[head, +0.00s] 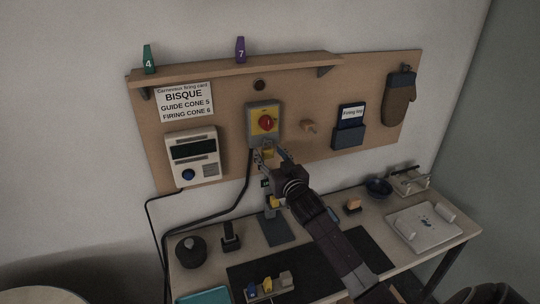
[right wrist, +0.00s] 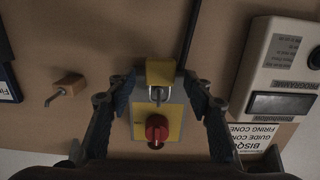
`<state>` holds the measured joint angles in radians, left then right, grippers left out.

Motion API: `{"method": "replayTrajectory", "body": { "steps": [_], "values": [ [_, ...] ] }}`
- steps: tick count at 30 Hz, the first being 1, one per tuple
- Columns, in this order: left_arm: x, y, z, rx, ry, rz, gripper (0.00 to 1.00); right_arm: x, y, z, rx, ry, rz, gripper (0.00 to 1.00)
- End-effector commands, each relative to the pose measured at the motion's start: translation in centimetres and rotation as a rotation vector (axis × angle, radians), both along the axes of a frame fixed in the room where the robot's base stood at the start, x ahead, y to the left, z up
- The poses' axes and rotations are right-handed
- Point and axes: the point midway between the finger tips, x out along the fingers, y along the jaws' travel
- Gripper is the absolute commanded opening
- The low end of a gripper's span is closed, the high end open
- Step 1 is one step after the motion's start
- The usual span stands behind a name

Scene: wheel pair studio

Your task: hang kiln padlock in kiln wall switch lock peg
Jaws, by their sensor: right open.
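The kiln wall switch (head: 264,123) is a grey box with a yellow plate and a red knob, mounted on the wooden board. It shows upside down in the right wrist view, with its red knob (right wrist: 157,130) low in the picture. The yellow padlock (head: 267,153) is at the switch's lower edge. In the right wrist view the padlock's body (right wrist: 160,72) and its metal shackle over the yellow plate are clear. The shackle seems to be at the lock peg, but the peg is hidden. My right gripper (right wrist: 160,84) is open, its fingers apart on either side of the padlock. My left gripper is not in view.
A wooden peg with a hook (head: 308,126) sticks out right of the switch. A controller (head: 193,158) is mounted at left. A shelf (head: 230,69) runs above. Below, the table holds a dark mat, a stand, a bowl (head: 378,187) and other items.

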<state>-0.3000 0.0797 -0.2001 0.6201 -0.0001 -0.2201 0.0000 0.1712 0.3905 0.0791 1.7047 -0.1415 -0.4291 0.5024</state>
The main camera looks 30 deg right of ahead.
Motion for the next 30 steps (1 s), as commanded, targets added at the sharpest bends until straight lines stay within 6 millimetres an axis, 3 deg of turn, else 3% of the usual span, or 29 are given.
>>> {"method": "replayTrajectory", "body": {
  "steps": [8,21,30],
  "values": [
    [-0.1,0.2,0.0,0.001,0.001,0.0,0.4,-1.4,0.3,-0.1,0.0,0.002,0.0,0.47],
    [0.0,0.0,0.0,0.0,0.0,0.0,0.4,-9.4,2.3,0.4,0.0,0.002,0.0,0.47],
    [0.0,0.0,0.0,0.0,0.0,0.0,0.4,-11.6,2.8,0.6,0.0,0.0,0.0,0.47]
  ]
}}
